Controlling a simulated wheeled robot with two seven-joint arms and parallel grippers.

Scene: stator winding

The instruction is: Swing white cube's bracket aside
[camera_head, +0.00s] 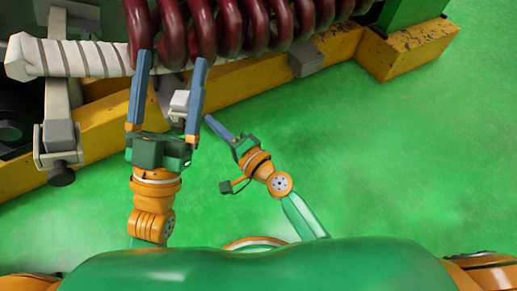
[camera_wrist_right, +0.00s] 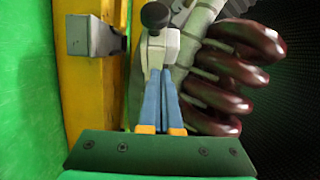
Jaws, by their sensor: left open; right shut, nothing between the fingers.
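The white cube (camera_head: 180,100) is on a bracket beside the yellow beam in the head view, seen between the fingers of my left gripper (camera_head: 171,59). That gripper is open, its fingers reaching toward the dark red coils. My right gripper (camera_head: 209,120) is shut and empty, its tips just to the lower right of the cube. In the right wrist view the shut fingertips (camera_wrist_right: 161,73) are close below the pale bracket (camera_wrist_right: 163,45) with its black knob (camera_wrist_right: 155,14). I cannot tell whether they touch it.
Dark red coils (camera_head: 205,30) cross the top, beside a white wrapped bar (camera_head: 85,60). Another clamp with a grey block (camera_head: 60,136) and black knob stands at left. A grey block (camera_head: 306,58) is on the yellow beam (camera_head: 250,82). Green floor at right is clear.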

